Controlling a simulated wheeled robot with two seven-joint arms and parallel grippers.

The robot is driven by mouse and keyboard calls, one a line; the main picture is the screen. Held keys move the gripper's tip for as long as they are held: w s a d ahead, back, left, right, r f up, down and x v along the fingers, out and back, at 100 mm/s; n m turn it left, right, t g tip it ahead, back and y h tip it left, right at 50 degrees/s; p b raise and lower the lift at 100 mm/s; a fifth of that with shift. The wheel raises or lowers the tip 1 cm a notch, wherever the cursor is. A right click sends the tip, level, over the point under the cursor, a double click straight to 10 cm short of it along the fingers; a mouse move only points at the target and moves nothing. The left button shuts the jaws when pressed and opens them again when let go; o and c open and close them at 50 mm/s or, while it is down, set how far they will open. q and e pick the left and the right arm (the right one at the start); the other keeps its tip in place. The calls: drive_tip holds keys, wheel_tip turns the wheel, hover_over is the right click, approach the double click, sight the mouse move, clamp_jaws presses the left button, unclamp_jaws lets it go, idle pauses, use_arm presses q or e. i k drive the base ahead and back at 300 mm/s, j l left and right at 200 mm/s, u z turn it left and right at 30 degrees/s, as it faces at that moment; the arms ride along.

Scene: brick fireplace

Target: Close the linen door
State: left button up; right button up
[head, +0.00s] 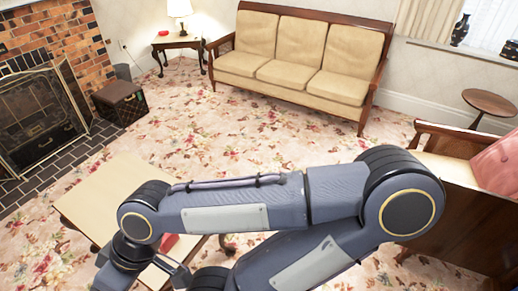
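No linen door shows in the head view. One of my grey arms crosses the lower half of the picture, its elbow at the right and its forearm running left to a wrist joint that bends down toward the bottom edge. I cannot tell which arm it is. The arm hides much of the floor and part of the low table.
A low pale table (95,197) stands at lower left, with a small red thing (169,243) partly hidden there. A brick fireplace (70,45), brown box (120,102), beige sofa (300,62), armchair (455,165) and round side table (490,102) surround open carpet (240,130).

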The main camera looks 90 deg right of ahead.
sight(477, 231)
drive_tip(key=u, duration=3)
drive_tip(key=k+j+u, duration=0.15)
drive_tip(key=u, duration=0.25)
drive_tip(key=k+j+u, duration=0.25)
drive_tip(key=u, duration=0.15)
drive_tip(key=k+j+u, duration=0.15)
drive_tip(key=u, duration=0.3)
drive_tip(key=j+u, duration=0.4)
drive_tip(key=k+j, duration=0.1)
drive_tip(key=j, duration=0.4)
drive_tip(key=k+j, duration=0.15)
drive_tip(key=j, duration=0.4)
drive_tip(key=k+j, duration=0.1)
drive_tip(key=j, duration=0.4)
drive_tip(key=k+j, duration=0.1)
drive_tip(key=j, duration=0.45)
drive_tip(key=k+j, duration=0.1)
drive_tip(key=j, duration=0.4)
drive_tip(key=k+j, duration=0.15)
drive_tip(key=j, duration=0.35)
drive_tip(key=k+j, duration=0.1)
drive_tip(key=j, duration=0.45)
drive_tip(key=k+j, duration=0.1)
drive_tip(key=j, duration=0.4)
drive_tip(key=j+u, duration=0.35)
drive_tip(key=j, duration=0.15)
